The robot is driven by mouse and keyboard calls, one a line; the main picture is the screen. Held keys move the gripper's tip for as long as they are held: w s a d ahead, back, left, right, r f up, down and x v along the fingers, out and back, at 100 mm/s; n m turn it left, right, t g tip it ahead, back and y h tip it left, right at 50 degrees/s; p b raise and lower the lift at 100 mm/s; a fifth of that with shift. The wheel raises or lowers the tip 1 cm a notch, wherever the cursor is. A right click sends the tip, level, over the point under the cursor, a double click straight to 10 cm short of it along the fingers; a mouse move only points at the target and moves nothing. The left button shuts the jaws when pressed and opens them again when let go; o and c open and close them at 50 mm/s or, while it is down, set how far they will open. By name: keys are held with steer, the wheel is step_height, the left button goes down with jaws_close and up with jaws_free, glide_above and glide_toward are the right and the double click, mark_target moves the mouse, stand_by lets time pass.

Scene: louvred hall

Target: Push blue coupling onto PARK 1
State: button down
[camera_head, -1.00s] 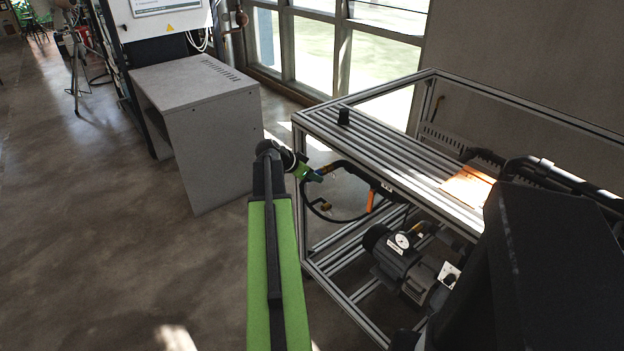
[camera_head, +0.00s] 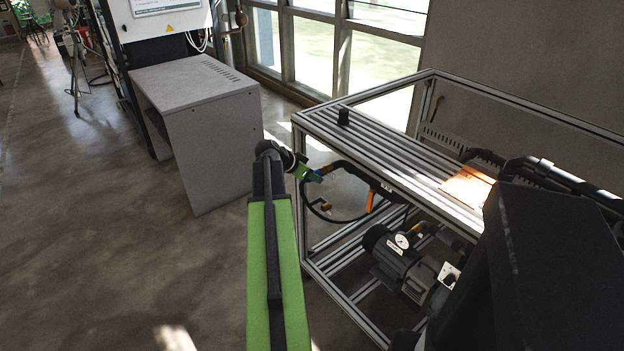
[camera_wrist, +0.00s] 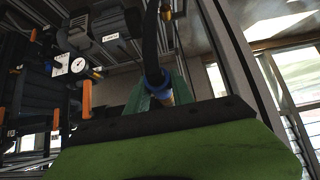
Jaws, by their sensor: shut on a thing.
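The blue coupling (camera_wrist: 155,79) sits at the end of a dark hose between the green fingers of my gripper (camera_wrist: 160,95) in the wrist view. The fingers are shut on it, and a brass piece (camera_wrist: 166,98) shows just below the blue ring. In the head view my gripper (camera_head: 310,175) is beside the front left of the aluminium frame bench (camera_head: 301,150), with a bit of blue at its tip. The hose (camera_head: 352,168) runs from there to the bench edge. I cannot read any PARK 1 label, and cannot tell which fitting is PARK 1.
An orange handle (camera_head: 370,202) hangs under the bench edge, near a brass fitting (camera_head: 325,206) on a hose loop. A motor with a gauge (camera_head: 402,240) stands below. A grey cabinet (camera_head: 215,145) is to the left. Open floor lies at the left.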

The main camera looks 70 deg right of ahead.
steer(key=shift+w+a, duration=0.25)
steer(key=shift+w+a, duration=0.5)
steer(key=shift+a, duration=0.35)
steer(key=shift+w+a, duration=0.5)
steer(key=shift+a, duration=0.3)
steer(key=shift+w+a, duration=0.5)
steer(key=shift+a, duration=0.35)
